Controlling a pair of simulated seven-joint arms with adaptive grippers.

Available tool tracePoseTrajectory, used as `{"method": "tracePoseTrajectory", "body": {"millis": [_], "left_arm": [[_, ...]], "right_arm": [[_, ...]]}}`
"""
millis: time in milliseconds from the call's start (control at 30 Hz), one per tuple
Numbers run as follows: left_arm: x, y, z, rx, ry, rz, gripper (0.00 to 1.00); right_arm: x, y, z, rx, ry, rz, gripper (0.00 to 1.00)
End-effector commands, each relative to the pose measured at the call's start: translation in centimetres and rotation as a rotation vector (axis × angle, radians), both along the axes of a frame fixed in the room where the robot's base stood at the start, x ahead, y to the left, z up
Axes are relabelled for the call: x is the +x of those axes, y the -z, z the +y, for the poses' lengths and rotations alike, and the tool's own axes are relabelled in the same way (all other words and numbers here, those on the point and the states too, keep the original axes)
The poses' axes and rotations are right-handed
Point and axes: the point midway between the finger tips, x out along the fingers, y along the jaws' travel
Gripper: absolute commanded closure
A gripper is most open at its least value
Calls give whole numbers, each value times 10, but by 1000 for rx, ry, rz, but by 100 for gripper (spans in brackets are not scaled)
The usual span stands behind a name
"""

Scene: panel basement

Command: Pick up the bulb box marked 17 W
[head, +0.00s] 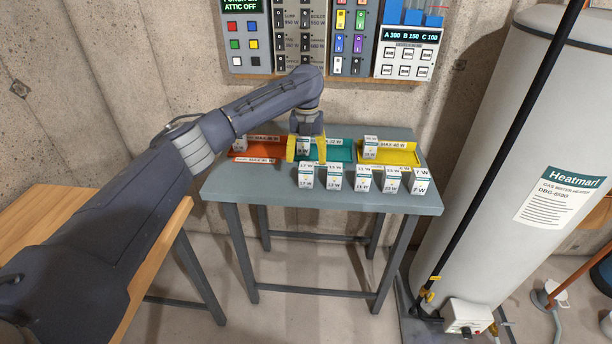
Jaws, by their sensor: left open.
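A row of small white bulb boxes stands along the front of the grey table (390,202). The leftmost box (305,176) looks marked 17 W, though the print is small. My left gripper (306,152), with yellow fingers, points down just behind and above this box. It is open, its fingers apart to left and right. Another white box (303,144) shows between the fingers, at the teal tray; I cannot tell whether they touch it. My right gripper is out of view.
Behind the row lie a red tray (254,160), a teal tray (340,154) and a yellow tray (402,157), with white boxes at them. More front boxes stand close together to the right, including one (421,180) marked 7 W. A control panel hangs behind; a water heater (510,150) stands right.

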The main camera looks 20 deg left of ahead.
Motion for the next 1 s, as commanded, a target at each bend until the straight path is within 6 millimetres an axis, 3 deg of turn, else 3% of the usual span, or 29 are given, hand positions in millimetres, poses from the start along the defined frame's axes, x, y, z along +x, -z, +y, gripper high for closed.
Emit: {"method": "tracePoseTrajectory", "body": {"millis": [200, 467, 800, 1000], "left_arm": [[0, 28, 0, -1, -1, 1, 33], [0, 39, 0, -1, -1, -1, 33], [-1, 77, 0, 0, -2, 2, 33], [0, 89, 1, 0, -2, -1, 33]], "right_arm": [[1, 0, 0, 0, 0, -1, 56], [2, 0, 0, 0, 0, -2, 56], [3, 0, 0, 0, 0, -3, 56], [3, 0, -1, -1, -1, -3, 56]]}}
